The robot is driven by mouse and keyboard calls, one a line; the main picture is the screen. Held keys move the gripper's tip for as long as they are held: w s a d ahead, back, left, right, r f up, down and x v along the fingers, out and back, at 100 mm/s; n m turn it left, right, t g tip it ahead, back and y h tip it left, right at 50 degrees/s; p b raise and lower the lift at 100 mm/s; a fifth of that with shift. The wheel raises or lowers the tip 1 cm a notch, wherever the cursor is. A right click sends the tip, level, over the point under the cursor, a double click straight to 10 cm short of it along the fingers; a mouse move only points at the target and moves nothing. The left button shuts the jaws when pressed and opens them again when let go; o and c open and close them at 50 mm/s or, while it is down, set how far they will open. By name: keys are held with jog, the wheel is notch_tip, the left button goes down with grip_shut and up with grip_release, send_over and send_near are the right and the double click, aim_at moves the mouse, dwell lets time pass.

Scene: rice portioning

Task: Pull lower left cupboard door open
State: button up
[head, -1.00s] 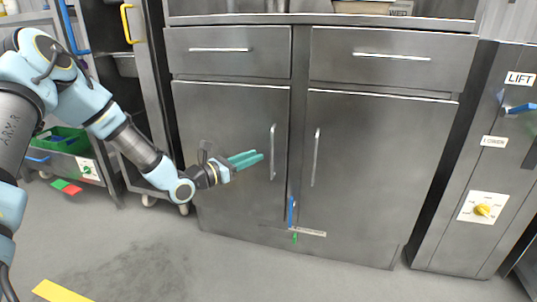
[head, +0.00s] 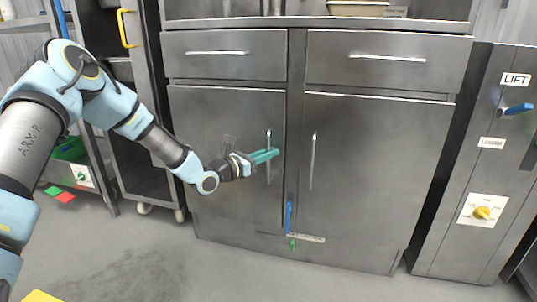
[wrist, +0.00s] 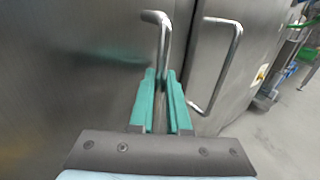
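The lower left cupboard door (head: 225,170) is a grey steel panel and is closed. Its upright bar handle (head: 268,172) is near its right edge and also shows in the wrist view (wrist: 160,40). I cannot tell whether either finger touches the bar. The fingers hide the lower part of the handle in the wrist view.
The right cupboard door (head: 370,180) is closed, with its own bar handle (head: 313,160) close by. Two closed drawers (head: 222,66) are above. A grey unit marked LIFT (head: 470,170) stands to the right. An open rack (head: 140,110) stands left. The floor in front is clear.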

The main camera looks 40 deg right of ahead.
grip_shut()
dwell(1.0)
jog(key=shift+a, duration=0.1)
